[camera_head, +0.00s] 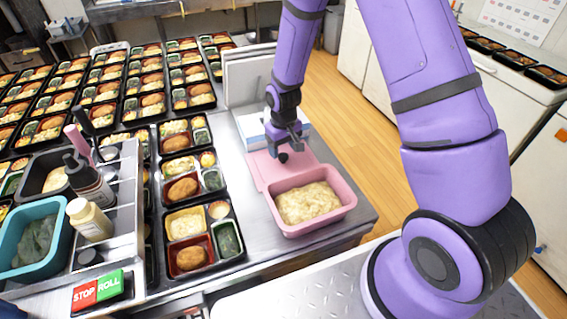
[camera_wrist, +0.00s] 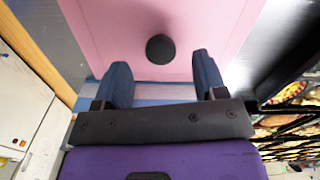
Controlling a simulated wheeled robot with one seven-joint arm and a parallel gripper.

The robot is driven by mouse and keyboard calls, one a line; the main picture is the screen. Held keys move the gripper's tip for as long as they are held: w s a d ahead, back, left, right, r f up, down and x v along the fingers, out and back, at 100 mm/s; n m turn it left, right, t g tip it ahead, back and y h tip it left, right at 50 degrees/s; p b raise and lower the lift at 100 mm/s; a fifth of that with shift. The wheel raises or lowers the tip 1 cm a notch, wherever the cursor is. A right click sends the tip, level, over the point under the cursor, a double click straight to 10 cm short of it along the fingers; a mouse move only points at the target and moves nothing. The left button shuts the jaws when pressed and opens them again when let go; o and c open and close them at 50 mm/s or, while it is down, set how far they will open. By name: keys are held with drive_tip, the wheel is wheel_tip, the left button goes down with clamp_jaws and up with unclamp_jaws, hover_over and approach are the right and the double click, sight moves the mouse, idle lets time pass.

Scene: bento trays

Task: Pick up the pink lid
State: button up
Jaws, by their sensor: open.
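The pink lid (camera_head: 268,171) lies behind the pink tub (camera_head: 351,196) on the steel counter. Its round black knob (camera_head: 284,158) sticks up from it. In the wrist view the flat lid (camera_wrist: 205,22) fills the top, and the knob (camera_wrist: 160,49) sits in line with the gap between my fingers. My gripper (camera_head: 287,140) is close above the lid by the knob. My gripper also shows in the wrist view (camera_wrist: 160,75), with its two blue fingers apart and nothing between them. The knob is a little beyond the fingertips.
The pink tub holds pale food. Several filled bento trays (camera_head: 204,262) line the counter at left. A steel rack (camera_head: 125,222) with bottles and a teal tub (camera_head: 65,207) stands at front left. A grey upright panel (camera_head: 232,80) and a white-blue box (camera_head: 252,128) are behind the lid.

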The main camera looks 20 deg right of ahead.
sight(283, 155)
drive_tip(key=shift+f, duration=2.1)
drive_tip(key=c, duration=1)
